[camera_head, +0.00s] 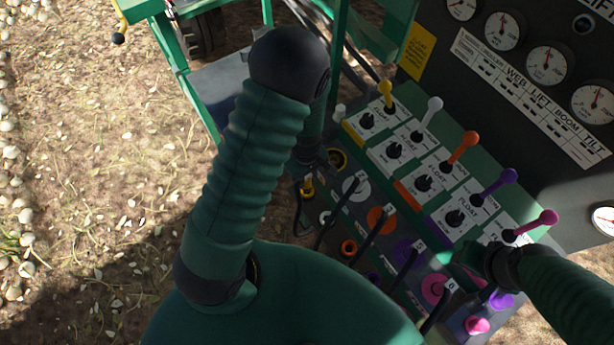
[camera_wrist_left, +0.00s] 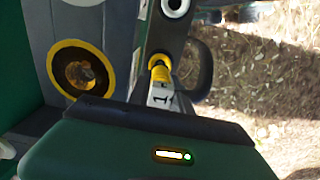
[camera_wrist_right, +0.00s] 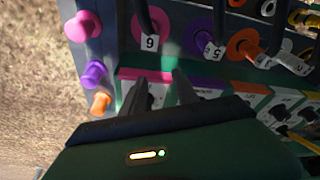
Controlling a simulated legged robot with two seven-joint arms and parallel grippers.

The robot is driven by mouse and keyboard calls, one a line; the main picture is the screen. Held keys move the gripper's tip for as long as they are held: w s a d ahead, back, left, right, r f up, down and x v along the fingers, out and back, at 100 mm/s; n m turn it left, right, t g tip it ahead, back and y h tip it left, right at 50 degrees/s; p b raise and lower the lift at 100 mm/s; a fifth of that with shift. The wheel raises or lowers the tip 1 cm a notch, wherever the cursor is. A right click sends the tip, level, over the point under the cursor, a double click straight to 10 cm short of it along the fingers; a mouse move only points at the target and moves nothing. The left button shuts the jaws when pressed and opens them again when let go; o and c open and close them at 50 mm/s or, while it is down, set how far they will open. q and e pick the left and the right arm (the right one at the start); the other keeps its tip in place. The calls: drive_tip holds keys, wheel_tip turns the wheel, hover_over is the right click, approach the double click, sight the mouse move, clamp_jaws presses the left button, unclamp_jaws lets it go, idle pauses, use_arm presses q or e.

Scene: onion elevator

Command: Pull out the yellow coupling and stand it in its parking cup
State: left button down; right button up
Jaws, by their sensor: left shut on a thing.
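The yellow coupling (camera_head: 307,187) is at the panel's left edge in the head view, clear of the yellow-ringed socket (camera_head: 337,158), which looks empty. The left wrist view shows the coupling (camera_wrist_left: 159,71) with a tag marked 1, beside the yellow-ringed socket (camera_wrist_left: 82,70). My left gripper (camera_head: 308,168) is shut on the coupling; my arm partly covers it in the head view. I cannot tell the yellow parking cup apart from the coupling, nor whether they touch. My right gripper (camera_wrist_right: 160,85) is open and empty over the panel's pink end.
Other tagged hoses run to the white (camera_head: 355,188), orange (camera_head: 380,218) and pink (camera_head: 435,288) round ports. A white cup (camera_head: 325,217) and an orange one (camera_head: 348,247) line the panel's edge. Coloured levers, such as the orange lever (camera_head: 463,147), stand behind. Open ground lies left.

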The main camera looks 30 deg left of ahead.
use_arm(q)
drive_tip(key=shift+f, duration=0.35)
idle(0.3)
drive_tip(key=shift+f+b, duration=0.4)
drive_tip(key=shift+f, duration=0.05)
drive_tip(key=shift+f, duration=0.1)
idle(0.3)
drive_tip(key=shift+f, duration=0.3)
drive_tip(key=shift+f+b, duration=0.15)
drive_tip(key=shift+b, duration=0.2)
drive_tip(key=c, duration=1.1)
unclamp_jaws()
